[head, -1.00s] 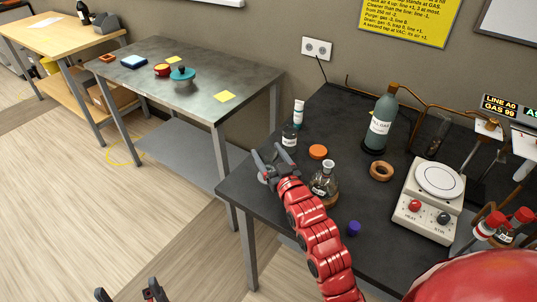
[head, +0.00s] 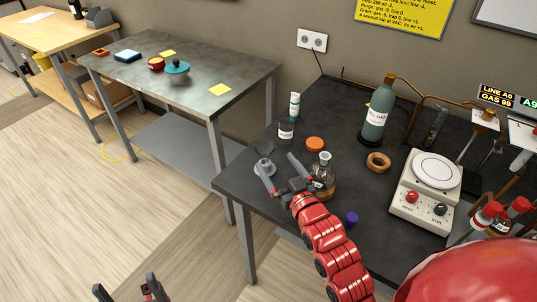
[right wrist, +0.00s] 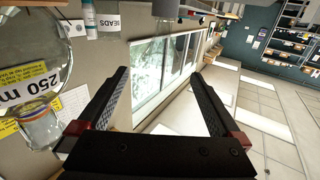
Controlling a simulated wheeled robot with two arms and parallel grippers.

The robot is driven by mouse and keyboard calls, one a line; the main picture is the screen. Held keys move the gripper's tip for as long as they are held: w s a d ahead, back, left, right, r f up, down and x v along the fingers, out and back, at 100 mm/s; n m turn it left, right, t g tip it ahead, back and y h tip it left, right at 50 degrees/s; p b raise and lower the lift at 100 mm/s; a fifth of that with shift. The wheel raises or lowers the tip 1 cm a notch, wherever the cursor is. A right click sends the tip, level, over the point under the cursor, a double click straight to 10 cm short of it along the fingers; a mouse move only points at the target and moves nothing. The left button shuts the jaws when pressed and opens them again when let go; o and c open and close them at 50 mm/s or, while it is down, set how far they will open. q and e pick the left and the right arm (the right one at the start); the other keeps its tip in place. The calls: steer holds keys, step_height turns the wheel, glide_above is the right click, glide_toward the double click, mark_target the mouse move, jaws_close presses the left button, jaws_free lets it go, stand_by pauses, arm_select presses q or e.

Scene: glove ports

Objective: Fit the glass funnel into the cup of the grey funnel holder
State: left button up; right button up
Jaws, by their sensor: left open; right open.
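On the near left corner of the black bench, a clear round thing that looks like the glass funnel (head: 264,147) shows just above a small grey piece that looks like the funnel holder (head: 265,165). I cannot tell how it sits in the cup. My right gripper (head: 276,162) is open, its left finger overlapping the grey piece and hiding part of it. A grey cylinder (right wrist: 167,8) shows at the top edge there. My left gripper (head: 125,283) is open and empty, low over the floor.
A flask (head: 323,182) stands close right of my right gripper. A beads jar (head: 286,133), a white tube (head: 294,106) and an orange lid (head: 315,144) are behind it. A gas bottle (head: 376,120), cork ring (head: 378,162) and hot plate (head: 427,190) are further right.

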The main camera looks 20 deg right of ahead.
steer(key=s+p, duration=0.3)
steer(key=shift+s+d+r, duration=0.15)
steer(key=shift+s, duration=0.15)
stand_by(0.4)
